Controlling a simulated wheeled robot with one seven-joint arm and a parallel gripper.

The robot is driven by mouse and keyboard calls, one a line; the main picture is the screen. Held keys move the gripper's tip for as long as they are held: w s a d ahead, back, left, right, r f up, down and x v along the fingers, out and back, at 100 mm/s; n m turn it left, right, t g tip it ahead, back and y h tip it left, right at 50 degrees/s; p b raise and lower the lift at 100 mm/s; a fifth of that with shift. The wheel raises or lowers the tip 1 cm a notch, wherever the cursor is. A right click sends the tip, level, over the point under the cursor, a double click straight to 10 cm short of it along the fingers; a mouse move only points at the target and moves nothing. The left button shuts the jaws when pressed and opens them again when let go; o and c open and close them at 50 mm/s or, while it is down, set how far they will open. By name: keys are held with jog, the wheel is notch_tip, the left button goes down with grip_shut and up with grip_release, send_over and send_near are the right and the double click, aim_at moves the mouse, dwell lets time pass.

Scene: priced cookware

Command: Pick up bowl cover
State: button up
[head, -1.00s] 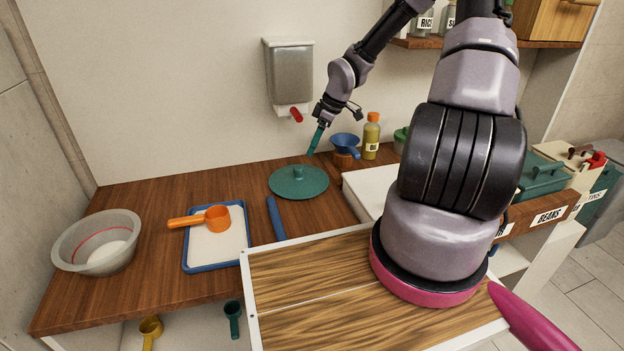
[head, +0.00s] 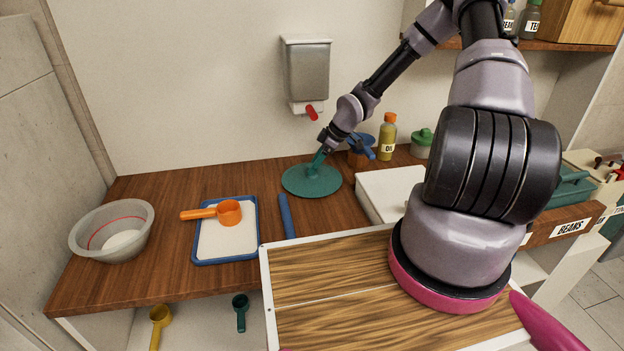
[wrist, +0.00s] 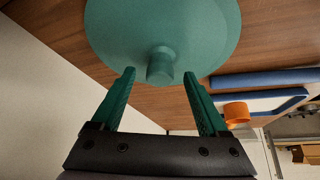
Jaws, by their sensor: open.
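The bowl cover (head: 312,184) is a flat teal disc with a short round knob, lying on the wooden counter near the back wall. My gripper (head: 318,158) has teal fingers and is just above the cover, reaching down at its knob. In the wrist view the cover (wrist: 185,25) fills the top, with its knob (wrist: 160,66) between and a little beyond the open fingertips of my gripper (wrist: 160,76). The fingers are apart and hold nothing. In the head view the knob is hidden behind the fingers.
A grey bowl (head: 112,232) stands at the counter's left. An orange measuring cup (head: 228,212) lies on a blue-rimmed tray (head: 198,258). A blue bar (head: 287,215) lies right of it. A blue funnel (head: 362,143), an oil bottle (head: 387,138) and a wall dispenser (head: 307,72) are close to my arm.

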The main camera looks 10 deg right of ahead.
jog(key=shift+x, duration=1.2)
grip_shut()
jog(key=shift+r, duration=0.15)
